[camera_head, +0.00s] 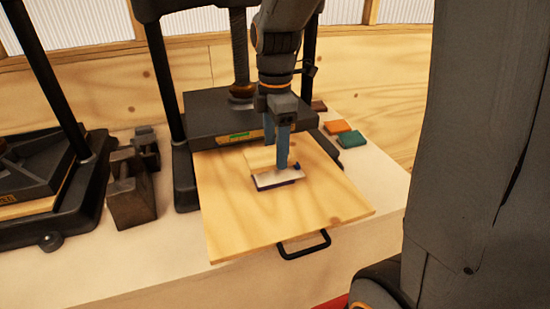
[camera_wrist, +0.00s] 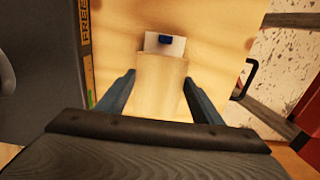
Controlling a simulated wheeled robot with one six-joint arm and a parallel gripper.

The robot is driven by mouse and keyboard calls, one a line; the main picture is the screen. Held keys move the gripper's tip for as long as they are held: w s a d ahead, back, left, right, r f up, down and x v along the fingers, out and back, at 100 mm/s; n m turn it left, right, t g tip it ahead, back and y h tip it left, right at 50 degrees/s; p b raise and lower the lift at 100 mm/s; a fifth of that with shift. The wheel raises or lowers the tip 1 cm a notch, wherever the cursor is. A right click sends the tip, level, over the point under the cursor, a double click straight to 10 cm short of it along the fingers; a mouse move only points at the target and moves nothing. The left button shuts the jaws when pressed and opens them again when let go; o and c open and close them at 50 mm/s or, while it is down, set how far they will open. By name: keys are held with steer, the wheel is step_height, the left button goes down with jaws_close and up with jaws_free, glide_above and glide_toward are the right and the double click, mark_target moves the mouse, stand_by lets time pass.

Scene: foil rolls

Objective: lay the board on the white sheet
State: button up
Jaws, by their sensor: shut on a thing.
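My gripper (camera_head: 281,164) points down over the pulled-out wooden tray of a press and is shut on a small pale wooden board (camera_head: 262,157). In the wrist view the board (camera_wrist: 160,78) spans the space between the two blue fingers (camera_wrist: 158,88). The white sheet (camera_head: 276,181) lies below the board, on a dark blue piece that shows along its front edge. In the wrist view the sheet (camera_wrist: 152,44) shows past the board's far edge, with a blue spot beside it; the rest is hidden by the board. I cannot tell whether board and sheet touch.
The wooden tray (camera_head: 240,235) has a black handle (camera_head: 304,246) at its front. The dark press (camera_head: 215,112) stands behind it, its posts on both sides. Orange (camera_head: 337,127) and green (camera_head: 351,139) blocks lie at right. Metal weights (camera_head: 131,200) and another press stand at left.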

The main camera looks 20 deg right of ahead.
mark_target(275, 154)
steer(key=shift+f+p, duration=0.4)
steer(key=shift+f, duration=1.6)
steer(key=o, duration=1.1)
steer(key=shift+f, duration=0.1)
step_height(275, 154, up, 11)
steer(key=b, duration=0.2)
steer(key=shift+r+b, duration=0.2)
steer(key=shift+b, duration=0.1)
steer(key=shift+r, duration=0.45)
steer(key=shift+s, duration=0.15)
